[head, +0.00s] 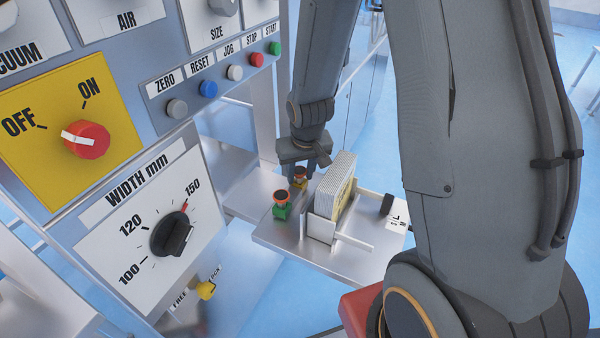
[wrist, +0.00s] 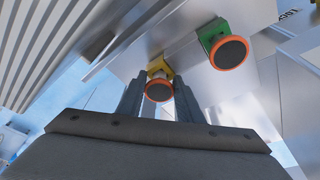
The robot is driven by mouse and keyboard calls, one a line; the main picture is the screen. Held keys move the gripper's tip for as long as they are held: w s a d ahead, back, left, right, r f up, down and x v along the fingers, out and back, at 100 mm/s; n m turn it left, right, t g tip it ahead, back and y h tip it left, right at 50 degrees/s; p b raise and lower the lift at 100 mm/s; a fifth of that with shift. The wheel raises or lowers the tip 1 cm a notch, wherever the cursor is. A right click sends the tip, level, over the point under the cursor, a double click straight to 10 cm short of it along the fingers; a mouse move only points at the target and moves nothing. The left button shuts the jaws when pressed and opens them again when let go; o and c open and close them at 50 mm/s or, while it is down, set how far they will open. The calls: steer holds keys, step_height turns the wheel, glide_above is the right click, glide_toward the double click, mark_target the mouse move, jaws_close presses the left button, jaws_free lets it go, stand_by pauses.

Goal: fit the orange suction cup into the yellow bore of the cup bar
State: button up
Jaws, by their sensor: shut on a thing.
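In the wrist view, an orange-rimmed suction cup (wrist: 158,91) with a dark round face sits between the two fingers of my gripper (wrist: 160,98), which is shut on it. A yellow piece (wrist: 160,69) shows right behind this cup; I cannot tell whether they are joined. In the head view my gripper (head: 299,166) points down over the metal tray, with the orange cup (head: 300,171) and yellow piece (head: 299,183) at its fingers. A second orange-rimmed cup (head: 282,196) sits on a green block (head: 281,212) beside it.
The metal tray (head: 277,238) carries a stack of pale pouches (head: 341,187) in a white holder, close right of my gripper. A control panel (head: 147,170) with a red switch (head: 87,139), dial (head: 171,234) and buttons fills the left. A yellow lock knob (head: 206,290) sits below it.

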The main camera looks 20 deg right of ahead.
steer(key=o, duration=1.1)
steer(key=shift+v, duration=3.9)
